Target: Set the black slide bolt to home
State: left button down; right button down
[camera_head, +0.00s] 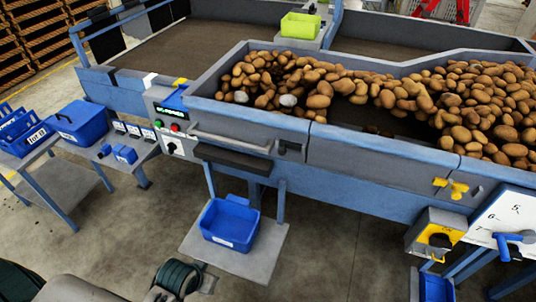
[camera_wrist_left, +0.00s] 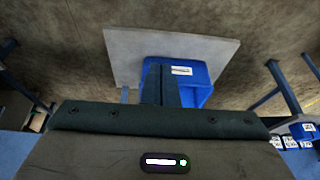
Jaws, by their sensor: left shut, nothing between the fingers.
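The black slide bolt (camera_head: 290,147) appears as a small dark fitting on the grey front panel of the grader, right of a long grey handle bar. Its exact bolt position is too small to tell. My left gripper shows in the wrist view (camera_wrist_left: 161,72) with its dark fingers together and nothing between them. It points toward a blue bin on the floor plate, well away from the bolt. In the head view, part of my left arm is low in the picture, below the bin. My right gripper is not in view.
The blue bin (camera_head: 231,222) stands on a grey plate (camera_head: 262,262) under the grader. A control box (camera_head: 172,125) is left of the bolt. A yellow fitting (camera_head: 451,188) and a numbered white board (camera_head: 497,222) are at right. Potatoes (camera_head: 330,85) fill the trough above.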

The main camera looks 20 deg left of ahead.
pick_arm(q)
jog(key=w+r+n+t+h, duration=0.7)
jog(key=w+r+h, duration=0.1)
jog(key=w+r, duration=1.7)
notch_tip(320, 180, up, 2)
jog(key=shift+a+r+t, duration=0.1)
jog(key=shift+a+t, duration=0.2)
jog(key=shift+a, duration=0.15)
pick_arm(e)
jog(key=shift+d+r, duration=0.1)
pick_arm(q)
jog(key=shift+w, duration=0.15)
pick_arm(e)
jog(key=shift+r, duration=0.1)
